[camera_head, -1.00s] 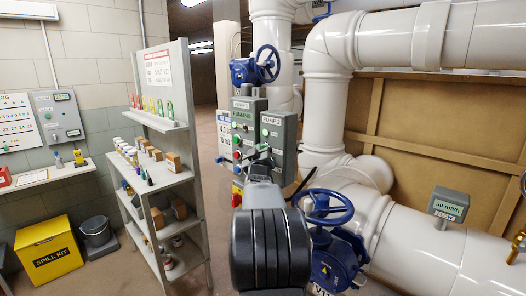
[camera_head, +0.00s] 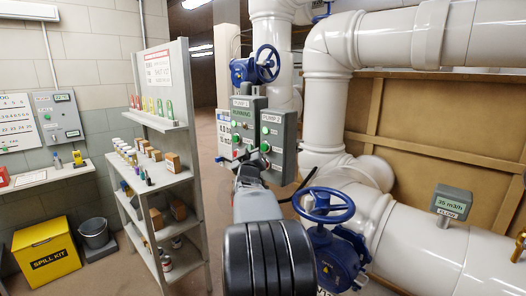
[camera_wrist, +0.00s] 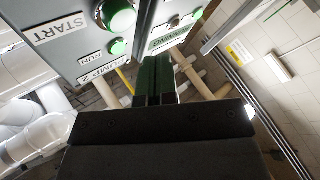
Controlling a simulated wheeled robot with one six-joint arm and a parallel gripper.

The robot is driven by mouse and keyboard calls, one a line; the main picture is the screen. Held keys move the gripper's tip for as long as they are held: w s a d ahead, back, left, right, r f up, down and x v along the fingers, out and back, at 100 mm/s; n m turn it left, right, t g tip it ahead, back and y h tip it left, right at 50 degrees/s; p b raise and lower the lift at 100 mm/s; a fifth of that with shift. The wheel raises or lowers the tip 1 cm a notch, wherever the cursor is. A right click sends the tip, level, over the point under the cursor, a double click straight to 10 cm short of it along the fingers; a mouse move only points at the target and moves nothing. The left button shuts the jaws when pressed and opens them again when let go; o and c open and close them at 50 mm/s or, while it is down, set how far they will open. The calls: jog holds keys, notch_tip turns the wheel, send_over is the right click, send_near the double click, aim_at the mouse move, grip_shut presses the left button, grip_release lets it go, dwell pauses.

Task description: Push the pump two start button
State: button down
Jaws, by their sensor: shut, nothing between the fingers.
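The grey pump two box (camera_head: 283,148), labelled PUMP 2, stands right of the pump one box in the head view. Its green start button (camera_head: 265,147) sits below a small green run lamp. The wrist view shows the box upside down, with the START label (camera_wrist: 59,28), the large green start button (camera_wrist: 117,16) and the run lamp (camera_wrist: 117,47). I cannot tell whether the lamp is lit. My gripper (camera_wrist: 154,62) is shut and empty; its dark green fingertips are to the right of and below the start button in the wrist view, apart from it.
The pump one box (camera_head: 243,119) carries a RUNNING sign and buttons, close left of pump two. A blue handwheel (camera_head: 326,205) and white pipes are at the right. A grey shelf (camera_head: 165,185) with small items stands left. A flow display (camera_head: 452,201) sits on the pipe.

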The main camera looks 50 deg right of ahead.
jog(key=shift+a, duration=1.3)
